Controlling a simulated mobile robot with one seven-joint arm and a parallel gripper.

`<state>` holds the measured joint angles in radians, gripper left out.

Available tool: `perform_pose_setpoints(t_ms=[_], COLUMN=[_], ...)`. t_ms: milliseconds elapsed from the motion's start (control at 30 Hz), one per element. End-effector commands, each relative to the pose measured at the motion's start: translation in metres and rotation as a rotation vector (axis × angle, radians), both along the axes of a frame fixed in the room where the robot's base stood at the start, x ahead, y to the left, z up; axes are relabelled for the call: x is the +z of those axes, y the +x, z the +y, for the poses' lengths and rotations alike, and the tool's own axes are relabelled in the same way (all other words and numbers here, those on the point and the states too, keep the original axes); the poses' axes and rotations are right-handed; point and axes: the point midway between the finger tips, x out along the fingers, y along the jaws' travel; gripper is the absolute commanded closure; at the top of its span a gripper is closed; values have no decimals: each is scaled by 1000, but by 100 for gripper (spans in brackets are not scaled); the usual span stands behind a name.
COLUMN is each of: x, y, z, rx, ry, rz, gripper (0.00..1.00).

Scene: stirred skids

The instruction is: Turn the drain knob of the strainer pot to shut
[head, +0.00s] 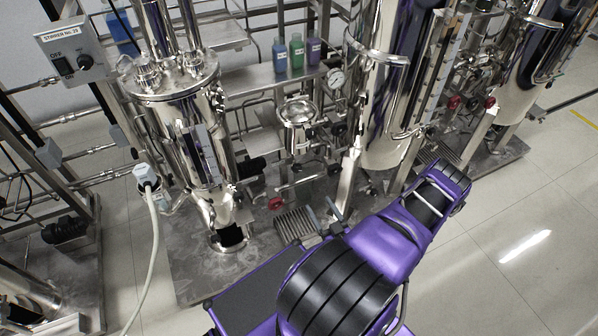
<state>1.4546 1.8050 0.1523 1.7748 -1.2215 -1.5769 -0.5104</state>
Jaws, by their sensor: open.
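A small polished steel pot with a wide round top (298,114), which looks like the strainer pot, stands in the middle of the skid between two tall steel vessels. Below it on the pipework, to the lower left, is a red knob (275,203). I cannot tell for sure whether this is the drain knob, and its turned position is too small to read. My gripper (320,206) is open and empty, its two dark fingers apart. In the picture it is below the pot and to the right of the red knob, with a gap between.
A steel vessel (190,140) stands left and a larger one (395,90) right. A slotted grate (294,224) lies beside my gripper. A white hose (152,225) hangs at left. Bottles (297,52) stand on a shelf behind. The floor at right is clear.

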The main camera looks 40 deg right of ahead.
Motion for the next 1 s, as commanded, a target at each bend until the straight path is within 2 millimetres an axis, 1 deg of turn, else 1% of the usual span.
perform_pose_setpoints(t_ms=[133, 267, 700, 900, 1000], x=[0, 0, -1, -1, -1], y=[8, 27, 120, 152, 162], z=[-2, -6, -28, -36, -38], rx=[2, 2, 2, 2, 2], ry=[-32, -30, -28, -27, -26], rz=[6, 5, 5, 4, 5], gripper=[27, 27, 27, 27, 27])
